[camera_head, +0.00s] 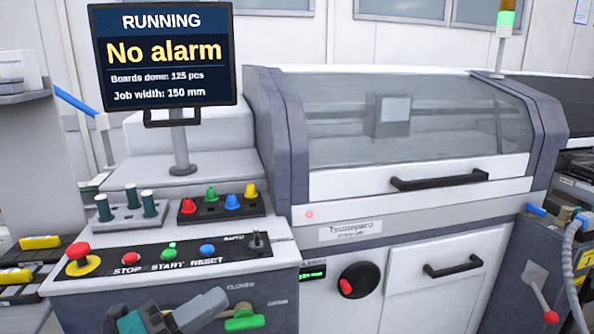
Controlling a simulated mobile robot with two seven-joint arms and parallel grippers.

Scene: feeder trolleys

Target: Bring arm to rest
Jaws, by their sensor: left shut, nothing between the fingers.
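My left gripper (196,310) shows at the bottom edge, in front of the control console (70,290). It is shut and nothing shows between its fingers. Its tip is just left of a green valve handle (243,319) in the picture; I cannot tell whether they touch. The rest of the arm is cut off by the bottom edge. My right gripper is out of view.
The console carries a red emergency stop (78,252), coloured buttons and a screen (164,55) reading "RUNNING, No alarm". A machine with a closed clear cover (430,115), dark handles and a rotary switch (358,280) stands right. A grey hose (570,255) hangs far right.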

